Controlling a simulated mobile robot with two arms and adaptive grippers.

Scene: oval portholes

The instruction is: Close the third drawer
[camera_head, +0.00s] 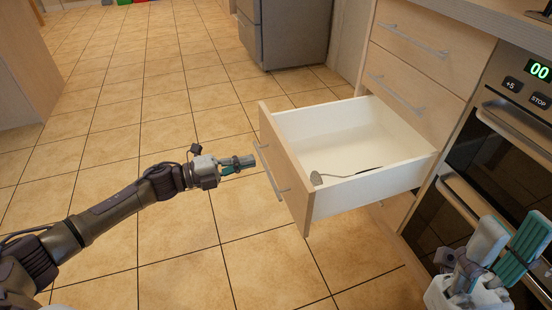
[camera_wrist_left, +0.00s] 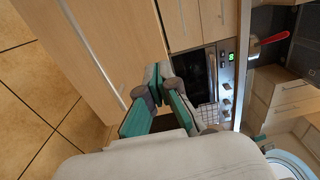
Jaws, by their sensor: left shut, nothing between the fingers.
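The third drawer from the top (camera_head: 285,165) is pulled far out of the cabinet, its pale wood front and bar handle (camera_head: 268,172) facing left. A ladle-like utensil (camera_head: 342,176) lies inside it. My left gripper (camera_head: 245,162) is shut and empty, just left of the handle in the head view; I cannot tell whether it touches. In the left wrist view its fingertips (camera_wrist_left: 158,72) are together beside a wood front with a long bar handle (camera_wrist_left: 90,52). My right gripper (camera_head: 508,242) is at the lower right with its fingers apart, in front of the oven.
Two shut drawers (camera_head: 412,62) are above the open one, and part of a lower front (camera_head: 393,210) shows beneath. An oven (camera_head: 500,165) stands to the right. A grey fridge (camera_head: 290,32) is at the back. The tiled floor (camera_head: 130,110) left of the drawer is clear.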

